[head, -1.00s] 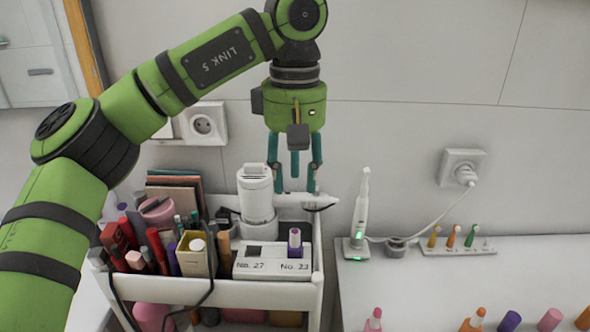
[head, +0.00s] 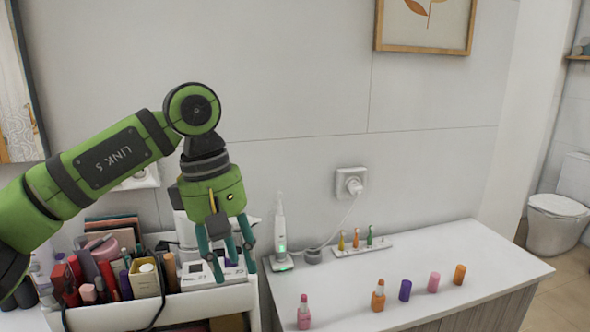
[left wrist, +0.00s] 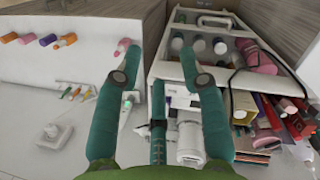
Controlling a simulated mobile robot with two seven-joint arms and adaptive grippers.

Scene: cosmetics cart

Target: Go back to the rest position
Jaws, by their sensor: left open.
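My left gripper (head: 226,268) hangs fingers-down over the right part of the white cosmetics cart (head: 190,302) in the head view. Its teal fingers are spread, with nothing between them. The fingers partly hide a white cylindrical device (head: 187,232) and the white box with printed numbers (head: 200,275) behind them. In the left wrist view the open fingers (left wrist: 160,62) reach over the cart's edge, apart from the items. My right gripper is not in view.
The cart holds lipsticks, a cream box (head: 145,280) and other cosmetics. Right of it, a white counter (head: 450,262) bears an electric toothbrush (head: 280,232) on a charger, a rack of brush heads (head: 362,246) and several coloured lipsticks and caps. A wall socket (head: 350,183) holds the charger's plug.

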